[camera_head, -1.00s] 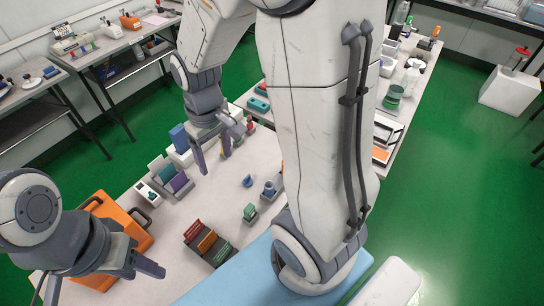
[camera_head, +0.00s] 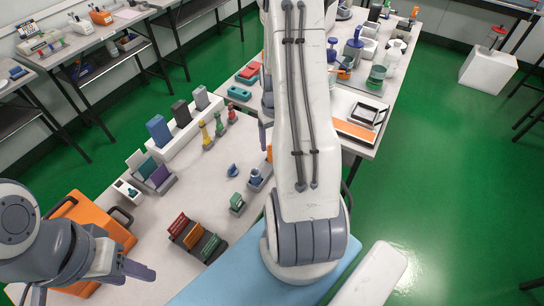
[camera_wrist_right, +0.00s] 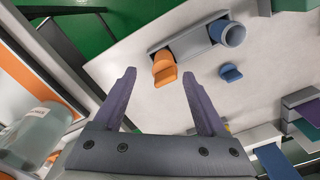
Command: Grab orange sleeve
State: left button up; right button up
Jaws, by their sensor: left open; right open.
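In the right wrist view an orange sleeve (camera_wrist_right: 165,72) sits at one end of a grey holder (camera_wrist_right: 192,38), beside a blue-grey ring-shaped piece (camera_wrist_right: 229,33). My right gripper (camera_wrist_right: 158,84) is open, and the sleeve appears between and beyond its fingertips, with nothing held. In the head view the sleeve (camera_head: 269,153) shows only as a sliver beside my right arm, which hides most of it. A finger of the right gripper (camera_head: 264,132) shows there too. My left gripper (camera_head: 92,284) is open and empty at the lower left, near an orange case (camera_head: 118,232).
A rack of red, orange and green slabs (camera_head: 193,236) stands near the table's front. A small blue piece (camera_head: 232,170) lies near the holder. A white stand (camera_head: 183,135) with blue and grey blocks is behind. A clear jar (camera_wrist_right: 32,135) is near the right gripper.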

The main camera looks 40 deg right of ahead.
jog(key=f, duration=0.5)
jog(key=shift+w+a+f+p, duration=0.15)
jog(key=shift+a+f+p, duration=0.15)
jog(key=shift+f+p, duration=0.1)
jog(key=shift+r, duration=0.1)
grip_shut()
